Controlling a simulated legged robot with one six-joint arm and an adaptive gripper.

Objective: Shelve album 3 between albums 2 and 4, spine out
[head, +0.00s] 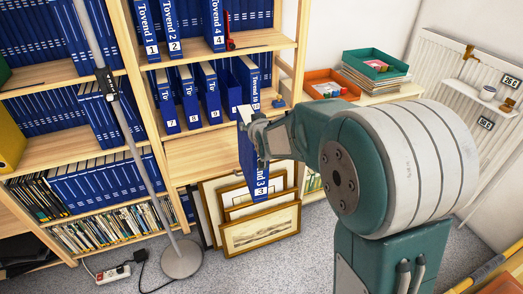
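Album 3 (252,170) is a blue book. It hangs upright below and left of my arm, in front of the shelves, its white "Tovend" lettering and "3" label facing the camera. My gripper (259,138) is shut on its upper right part; the arm hides some of the fingers. Album 2 (172,28) and album 4 (216,26) stand on the upper shelf (195,53), spines out, with an open gap between them. Album 1 (147,30) stands left of album 2. The tops of these albums are cut off by the frame.
A small red object (230,42) stands right of album 4. More numbered blue albums (188,95) fill the shelf below. Framed prints (258,230) lean on the bookcase beneath album 3. A lamp pole (125,130) rises at left. Trays (374,63) sit on a low cabinet at right.

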